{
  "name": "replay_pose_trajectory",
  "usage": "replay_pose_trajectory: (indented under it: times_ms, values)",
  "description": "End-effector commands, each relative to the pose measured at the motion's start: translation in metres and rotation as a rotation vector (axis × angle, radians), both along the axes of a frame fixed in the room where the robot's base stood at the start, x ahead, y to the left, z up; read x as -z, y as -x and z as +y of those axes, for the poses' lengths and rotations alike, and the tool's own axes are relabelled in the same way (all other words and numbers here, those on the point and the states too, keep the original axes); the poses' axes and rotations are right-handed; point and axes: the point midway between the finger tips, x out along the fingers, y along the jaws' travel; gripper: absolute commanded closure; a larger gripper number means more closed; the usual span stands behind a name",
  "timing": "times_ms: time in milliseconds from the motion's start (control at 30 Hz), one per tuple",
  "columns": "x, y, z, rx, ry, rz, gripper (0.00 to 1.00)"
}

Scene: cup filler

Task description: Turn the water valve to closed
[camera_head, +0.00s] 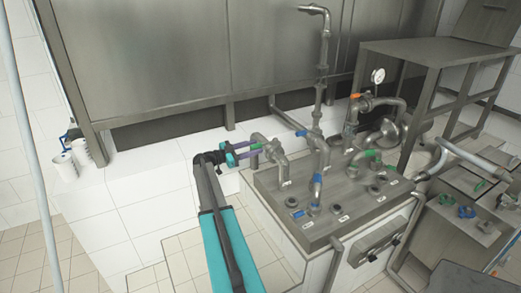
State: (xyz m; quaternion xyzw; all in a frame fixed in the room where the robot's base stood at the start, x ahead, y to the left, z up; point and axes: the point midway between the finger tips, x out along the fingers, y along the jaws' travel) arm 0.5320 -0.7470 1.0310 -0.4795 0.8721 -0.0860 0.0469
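Other handles are a blue handle (301,133) on the tall pipe, a blue handle (317,188) on a lower front pipe, a green handle (370,153) and an orange handle (355,96). I cannot tell which one is the water valve.
The grey metal station top (340,225) has several round ports. A pressure gauge (378,75) stands at the back. White cups (64,165) stand on the white tiled ledge at left. A metal table (440,50) is at right. Tiled floor (100,255) is clear at lower left.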

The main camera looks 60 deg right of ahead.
Motion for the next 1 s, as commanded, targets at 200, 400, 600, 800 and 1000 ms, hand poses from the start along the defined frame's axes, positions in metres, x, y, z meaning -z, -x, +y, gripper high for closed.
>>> replay_pose_trajectory:
  times_ms: [200, 400, 600, 800, 1000]
  values:
    - [0.003, -0.020, 0.032, -0.001, 0.000, -0.002, 0.61]
    - [0.002, -0.034, 0.056, 0.001, 0.000, -0.001, 0.61]
    - [0.000, -0.041, 0.068, 0.003, 0.000, -0.001, 0.61]
    - [-0.001, -0.042, 0.069, 0.003, 0.000, -0.001, 0.61]
    - [0.000, -0.042, 0.069, 0.002, 0.000, -0.001, 0.61]
